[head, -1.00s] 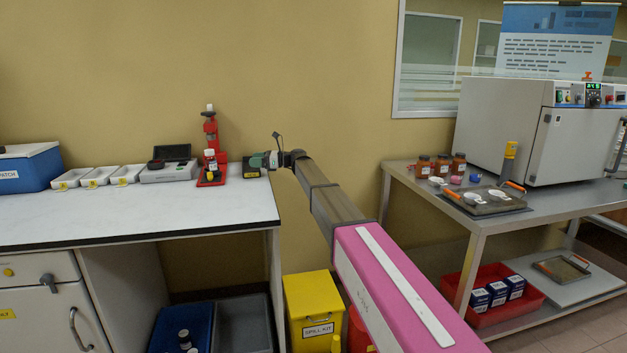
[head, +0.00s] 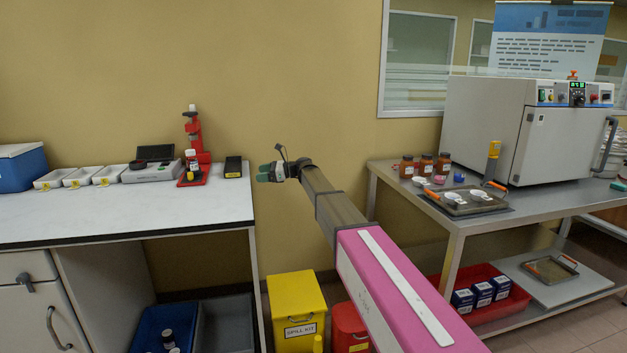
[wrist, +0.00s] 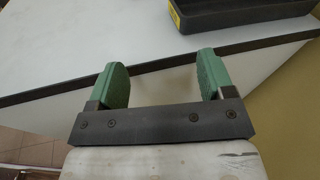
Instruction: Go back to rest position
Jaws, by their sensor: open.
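My gripper (head: 264,174) is at the end of my outstretched arm, just off the right edge of the white bench (head: 110,217) in the head view. In the wrist view my gripper (wrist: 165,80) shows two green fingers spread wide apart with nothing between them. Beyond the fingers lie the dark edge of the bench and its white top. A black box (head: 233,167) with a yellow label sits near that bench corner, and it also shows in the wrist view (wrist: 225,14), apart from the fingers.
A red stand (head: 196,150), a grey case (head: 152,172) and white trays (head: 80,178) stand on the bench. At right, a metal table (head: 455,218) holds an oven (head: 490,125), brown jars and a tray. A yellow spill-kit bin (head: 297,310) stands below, between the tables.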

